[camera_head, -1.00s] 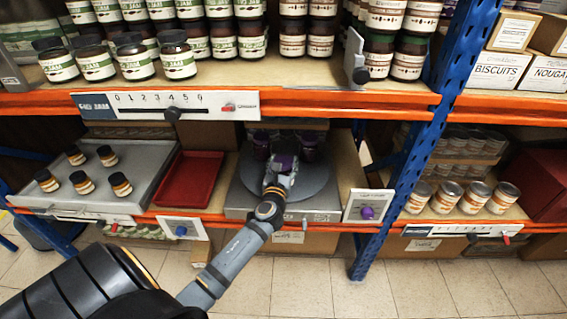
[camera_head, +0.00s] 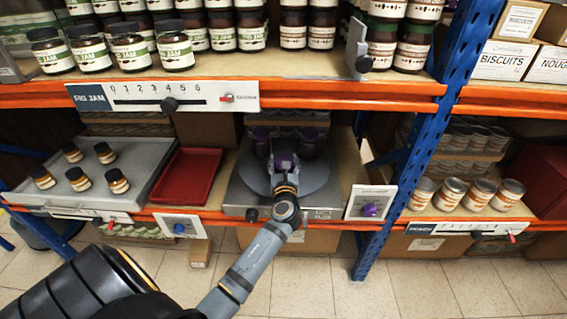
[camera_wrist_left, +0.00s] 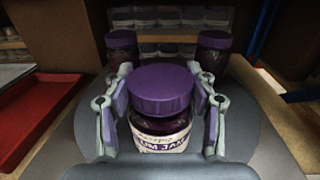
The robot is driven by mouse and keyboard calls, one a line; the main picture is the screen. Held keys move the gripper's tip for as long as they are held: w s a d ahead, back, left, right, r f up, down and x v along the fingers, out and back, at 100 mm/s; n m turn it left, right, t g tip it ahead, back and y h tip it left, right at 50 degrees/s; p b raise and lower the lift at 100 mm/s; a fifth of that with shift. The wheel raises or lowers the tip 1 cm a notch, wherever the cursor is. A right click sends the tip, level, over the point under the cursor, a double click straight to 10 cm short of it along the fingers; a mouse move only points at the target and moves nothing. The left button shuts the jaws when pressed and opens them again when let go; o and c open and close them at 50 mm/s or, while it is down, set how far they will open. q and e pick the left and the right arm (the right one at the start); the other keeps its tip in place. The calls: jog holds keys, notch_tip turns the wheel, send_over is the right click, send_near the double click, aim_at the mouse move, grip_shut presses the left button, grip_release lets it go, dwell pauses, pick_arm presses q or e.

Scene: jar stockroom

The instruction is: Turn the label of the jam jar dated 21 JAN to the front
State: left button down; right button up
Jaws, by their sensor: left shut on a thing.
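My left gripper (camera_head: 284,164) is shut on a purple-lidded jar (camera_wrist_left: 160,90), with one finger on each side of it in the left wrist view. This jar stands upright at the near part of a round grey turntable (camera_head: 318,184). Its label faces the wrist camera and reads "UM JAM" in part; no date is legible. Two more purple-lidded jars stand behind, one at left (camera_wrist_left: 122,52) and one at right (camera_wrist_left: 213,52). Their labels do not show. My right gripper is not in view.
A red tray (camera_head: 187,175) lies left of the turntable's grey base. A grey tray (camera_head: 130,160) with several small jars is farther left. A white panel with a purple knob (camera_head: 369,209) is at right, beside a blue post (camera_head: 410,150). An orange-edged shelf (camera_head: 330,97) runs above.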

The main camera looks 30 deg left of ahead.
pick_arm(q)
jog(key=shift+r, duration=0.15)
jog(key=shift+f, duration=0.25)
dwell(0.6)
jog(key=shift+c, duration=1.8)
grip_release()
